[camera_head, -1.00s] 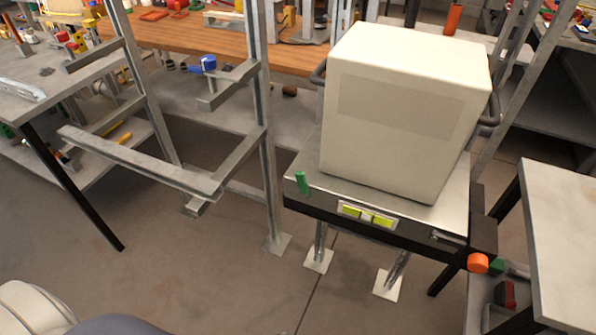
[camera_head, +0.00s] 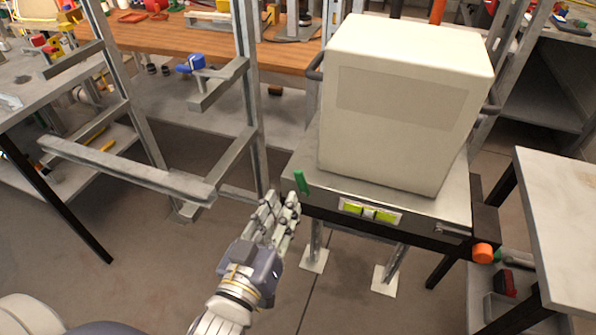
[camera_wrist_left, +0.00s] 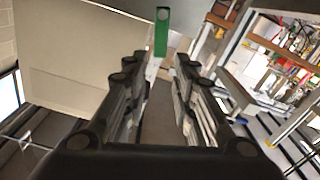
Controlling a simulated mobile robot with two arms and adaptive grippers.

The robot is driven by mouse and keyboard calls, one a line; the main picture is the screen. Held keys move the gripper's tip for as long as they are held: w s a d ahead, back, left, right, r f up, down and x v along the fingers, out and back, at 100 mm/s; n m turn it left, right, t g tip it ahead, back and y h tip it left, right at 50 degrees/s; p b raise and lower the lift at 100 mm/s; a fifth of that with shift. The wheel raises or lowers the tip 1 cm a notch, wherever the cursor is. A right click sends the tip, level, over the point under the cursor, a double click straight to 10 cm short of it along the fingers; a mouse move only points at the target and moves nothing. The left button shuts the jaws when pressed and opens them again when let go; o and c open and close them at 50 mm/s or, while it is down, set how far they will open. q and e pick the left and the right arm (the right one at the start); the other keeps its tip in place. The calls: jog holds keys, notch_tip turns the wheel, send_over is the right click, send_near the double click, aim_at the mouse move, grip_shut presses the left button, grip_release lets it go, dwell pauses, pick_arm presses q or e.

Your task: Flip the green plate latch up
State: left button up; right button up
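The green plate latch (camera_head: 301,182) is a small narrow green piece at the front left corner of the metal platform (camera_head: 292,165) that carries a large cream box. In the head view my left gripper (camera_head: 284,200) is just below and left of the latch. In the left wrist view the green latch (camera_wrist_left: 162,32) appears ahead, beyond and between the fingertips of the left gripper (camera_wrist_left: 160,65). The fingers are spread apart with nothing between them. I cannot tell from these views whether they touch the latch. My right gripper is in neither view.
The cream box (camera_head: 405,105) stands on the platform. An orange knob (camera_head: 483,253) is at the platform's right front. A metal rack frame (camera_head: 130,165) stands to the left, and a pale table (camera_head: 570,220) is at right. The floor in front is open.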

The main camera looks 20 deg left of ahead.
aim_at(298, 176)
pick_arm(q)
jog(key=w+p, duration=0.1)
jog(key=w, duration=0.9)
jog(key=shift+w+d+p, duration=0.1)
jog(key=shift+d+p, duration=0.1)
jog(key=shift+p, duration=0.1)
grip_shut()
